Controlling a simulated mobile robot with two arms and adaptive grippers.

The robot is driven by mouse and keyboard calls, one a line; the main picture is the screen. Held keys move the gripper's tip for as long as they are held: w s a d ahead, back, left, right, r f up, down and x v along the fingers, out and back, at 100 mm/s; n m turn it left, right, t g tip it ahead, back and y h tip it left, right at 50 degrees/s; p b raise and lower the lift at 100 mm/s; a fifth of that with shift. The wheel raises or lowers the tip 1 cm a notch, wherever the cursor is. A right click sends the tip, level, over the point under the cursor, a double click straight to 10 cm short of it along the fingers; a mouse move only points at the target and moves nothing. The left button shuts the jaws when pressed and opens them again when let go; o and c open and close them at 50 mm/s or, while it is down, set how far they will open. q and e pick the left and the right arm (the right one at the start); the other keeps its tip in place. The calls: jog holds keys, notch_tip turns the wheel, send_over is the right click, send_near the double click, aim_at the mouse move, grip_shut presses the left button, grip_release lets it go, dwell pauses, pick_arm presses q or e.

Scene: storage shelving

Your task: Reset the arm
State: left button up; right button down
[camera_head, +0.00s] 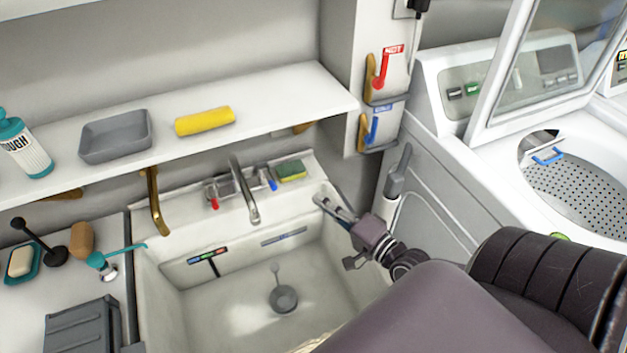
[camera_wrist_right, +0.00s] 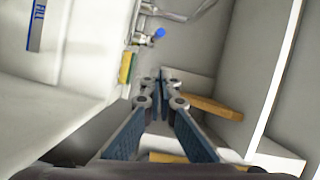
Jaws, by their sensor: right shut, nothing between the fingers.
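My right arm comes in from the lower right in the head view. My right gripper (camera_head: 322,201) reaches over the right rim of the sink (camera_head: 158,240), near its back corner. In the right wrist view the fingers (camera_wrist_right: 160,76) come together at the tips, with nothing between them. I cannot tell whether the fingertips touch the sink rim. My left arm and left gripper are not in view.
The faucet (camera_head: 247,190) and a green-yellow sponge (camera_head: 291,171) are behind the sink. A shelf (camera_head: 285,95) holds a yellow roll (camera_head: 204,121), a grey tray (camera_head: 116,137) and a bottle (camera_head: 24,150). A washer (camera_head: 560,130) with raised lid stands right. Wooden brackets (camera_wrist_right: 217,107) show in the wrist view.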

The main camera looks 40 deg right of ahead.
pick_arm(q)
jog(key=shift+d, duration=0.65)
pick_arm(e)
jog(key=shift+s, duration=0.5)
jog(key=shift+r, duration=0.15)
